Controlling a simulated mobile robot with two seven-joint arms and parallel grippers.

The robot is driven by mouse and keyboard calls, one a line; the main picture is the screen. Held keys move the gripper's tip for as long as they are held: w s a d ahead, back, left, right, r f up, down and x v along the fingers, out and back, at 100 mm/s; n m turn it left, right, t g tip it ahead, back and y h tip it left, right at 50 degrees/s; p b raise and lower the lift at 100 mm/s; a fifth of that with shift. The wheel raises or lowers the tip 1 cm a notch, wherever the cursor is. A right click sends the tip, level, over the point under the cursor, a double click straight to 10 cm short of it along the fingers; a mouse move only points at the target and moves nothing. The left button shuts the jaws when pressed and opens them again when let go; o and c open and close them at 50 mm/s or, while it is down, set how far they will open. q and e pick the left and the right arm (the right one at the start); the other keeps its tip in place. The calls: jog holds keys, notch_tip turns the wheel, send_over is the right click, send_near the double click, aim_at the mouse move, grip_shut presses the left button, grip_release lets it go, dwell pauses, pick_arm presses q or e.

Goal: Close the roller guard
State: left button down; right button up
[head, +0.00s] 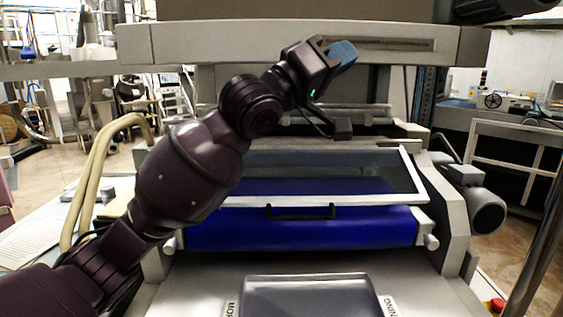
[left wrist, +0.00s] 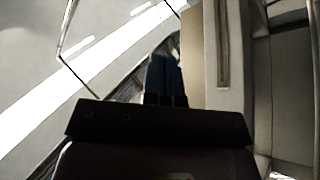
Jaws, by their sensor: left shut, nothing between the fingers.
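The roller guard (head: 404,171) is a clear panel in a pale frame with a black handle (head: 300,212) on its front bar. In the head view it lies over the blue roller (head: 300,234), sloping towards the front; I cannot tell whether it is fully seated. The lower front of the roller shows below the front bar. My left gripper (head: 343,55) is above and behind the guard, near the slotted beam, apart from the handle. Its blue fingers, also in the left wrist view (left wrist: 165,78), are together and empty. My right gripper is not in view.
The slotted grey beam (head: 220,43) spans the machine above the guard. A grey tray (head: 310,297) lies in front of the roller. A motor (head: 487,211) sticks out at the right side. A beige hose (head: 93,180) loops at the left, beside my left arm.

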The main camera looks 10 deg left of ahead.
pick_arm(q)
jog(key=w+d+r+g+y+p, duration=0.1)
jog(key=w+d+r+y+p, duration=0.1)
jog(key=d+y, duration=0.25)
jog(key=w+a+f+n+g+y, duration=0.3)
jog(key=a+f+n+g+y, duration=0.25)
jog(key=a+f+y, duration=0.8)
jog(key=w+a+f+y+p, duration=0.1)
jog(key=w+f+y+p, duration=0.1)
jog(key=f, duration=0.9)
jog(key=shift+w+a+p, duration=0.2)
jog(key=shift+w+p, duration=0.4)
jog(key=shift+w, duration=0.5)
jog(key=shift+t, duration=0.25)
jog(key=shift+f, duration=0.1)
